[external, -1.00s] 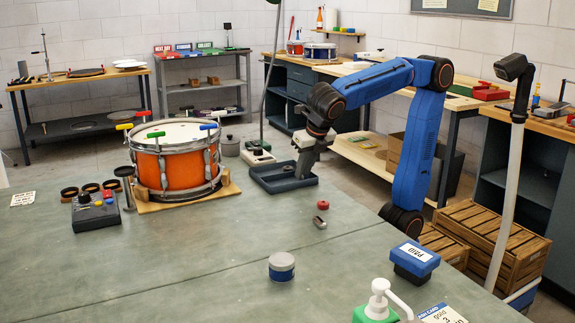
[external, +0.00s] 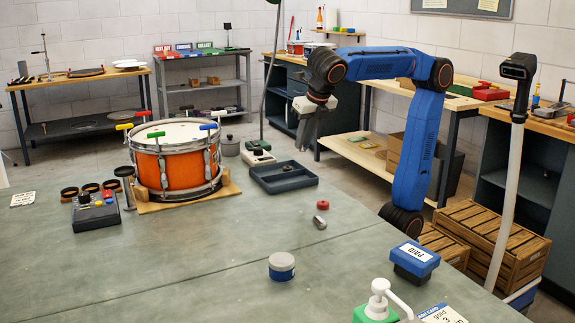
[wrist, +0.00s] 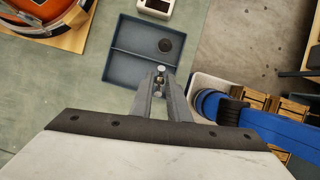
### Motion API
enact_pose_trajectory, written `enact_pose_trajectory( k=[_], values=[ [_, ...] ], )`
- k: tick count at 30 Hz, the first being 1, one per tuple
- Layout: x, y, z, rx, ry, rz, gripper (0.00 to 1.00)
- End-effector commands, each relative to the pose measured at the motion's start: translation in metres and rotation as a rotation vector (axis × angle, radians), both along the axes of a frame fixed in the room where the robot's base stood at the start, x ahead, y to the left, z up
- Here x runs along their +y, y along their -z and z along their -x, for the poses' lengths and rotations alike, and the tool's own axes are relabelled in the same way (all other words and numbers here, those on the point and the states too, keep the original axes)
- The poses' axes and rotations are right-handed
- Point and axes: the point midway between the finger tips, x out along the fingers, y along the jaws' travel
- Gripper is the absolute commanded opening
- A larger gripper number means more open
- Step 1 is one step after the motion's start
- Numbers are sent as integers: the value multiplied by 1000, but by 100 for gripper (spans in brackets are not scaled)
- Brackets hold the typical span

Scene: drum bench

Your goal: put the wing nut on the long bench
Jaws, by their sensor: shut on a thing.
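My gripper (external: 303,146) is raised above the far right part of the green-topped table, pointing down. In the wrist view its fingers (wrist: 159,84) are shut on a small metallic piece (wrist: 159,77), which seems to be the wing nut; its shape is mostly hidden by the jaws. In the external view the held piece is too small to tell. The blue-grey divided tray (external: 283,188) lies below and a little left of the gripper. A dark round piece (wrist: 165,45) lies in its far compartment.
The green-topped table (external: 190,265) has clear room at its middle. A wood-topped bench (external: 350,70) runs behind the arm along the wall. An orange drum (external: 165,172) stands left of the tray. A red ring (external: 323,205) and small metal part (external: 320,223) lie right.

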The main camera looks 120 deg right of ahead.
Motion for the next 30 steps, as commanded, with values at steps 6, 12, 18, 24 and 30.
enact_pose_trajectory(
  k=[6,12,18,24,30],
  values=[
    [35,-7,-41,5,-135,-9,0],
    [100,-14,-99,12,-356,-22,0],
    [173,-19,-147,15,-576,-27,0],
    [254,-19,-184,16,-787,-28,0],
    [338,-15,-209,14,-991,-25,0]
  ],
)
